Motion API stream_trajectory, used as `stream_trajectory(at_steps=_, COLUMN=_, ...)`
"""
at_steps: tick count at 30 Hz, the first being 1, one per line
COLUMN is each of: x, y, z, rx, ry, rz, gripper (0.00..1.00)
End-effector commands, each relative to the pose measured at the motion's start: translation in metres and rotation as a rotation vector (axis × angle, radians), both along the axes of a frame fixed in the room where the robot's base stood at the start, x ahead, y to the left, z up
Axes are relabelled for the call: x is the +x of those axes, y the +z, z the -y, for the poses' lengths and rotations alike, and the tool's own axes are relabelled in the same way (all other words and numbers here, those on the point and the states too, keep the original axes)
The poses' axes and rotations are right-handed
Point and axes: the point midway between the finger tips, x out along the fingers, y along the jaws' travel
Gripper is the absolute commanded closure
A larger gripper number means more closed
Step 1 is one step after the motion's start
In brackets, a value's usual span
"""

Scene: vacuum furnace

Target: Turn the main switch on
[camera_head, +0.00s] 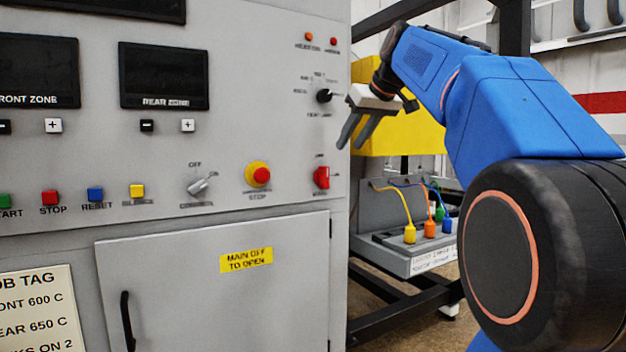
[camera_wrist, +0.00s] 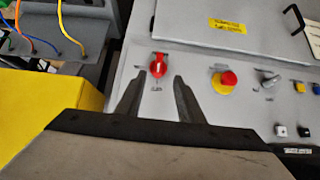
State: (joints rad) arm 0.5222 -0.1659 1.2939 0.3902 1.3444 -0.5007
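The main switch is a red rotary knob (camera_head: 321,177) at the lower right of the grey control panel (camera_head: 240,110). In the wrist view the red knob (camera_wrist: 158,66) shows ahead of the gap between my fingertips. Its label is too small to read in the head view. My gripper (camera_head: 352,136) is at the panel's right edge, above and right of the red knob, with its fingers apart and empty. In the wrist view my gripper (camera_wrist: 155,83) is open, its fingers pointing towards the knob without visibly holding it.
A red-and-yellow stop button (camera_head: 257,175) and a silver selector (camera_head: 202,185) sit left of the knob. A black selector (camera_head: 324,96) is above it. A cabinet door (camera_head: 215,285) is below. A yellow box (camera_head: 415,135) and coloured cables (camera_head: 408,205) are to the right.

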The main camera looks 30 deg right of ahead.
Motion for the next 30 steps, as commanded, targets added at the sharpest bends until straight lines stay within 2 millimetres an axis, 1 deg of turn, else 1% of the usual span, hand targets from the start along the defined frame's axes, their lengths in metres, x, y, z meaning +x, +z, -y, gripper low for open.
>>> stream_trajectory(at_steps=1, x=0.003, y=0.006, z=0.006, rx=-0.004, ry=0.001, rz=0.007, gripper=0.66)
stream_trajectory(at_steps=3, x=0.005, y=0.012, z=0.010, rx=-0.009, ry=0.004, rz=0.013, gripper=0.66)
stream_trajectory(at_steps=5, x=0.006, y=0.013, z=0.012, rx=-0.010, ry=0.005, rz=0.015, gripper=0.66)
stream_trajectory(at_steps=8, x=0.011, y=0.009, z=0.012, rx=-0.010, ry=0.006, rz=0.016, gripper=0.66)
stream_trajectory(at_steps=14, x=0.032, y=-0.013, z=0.010, rx=-0.009, ry=0.008, rz=0.013, gripper=0.66)
stream_trajectory(at_steps=30, x=0.099, y=-0.080, z=0.007, rx=-0.009, ry=0.007, rz=0.014, gripper=0.66)
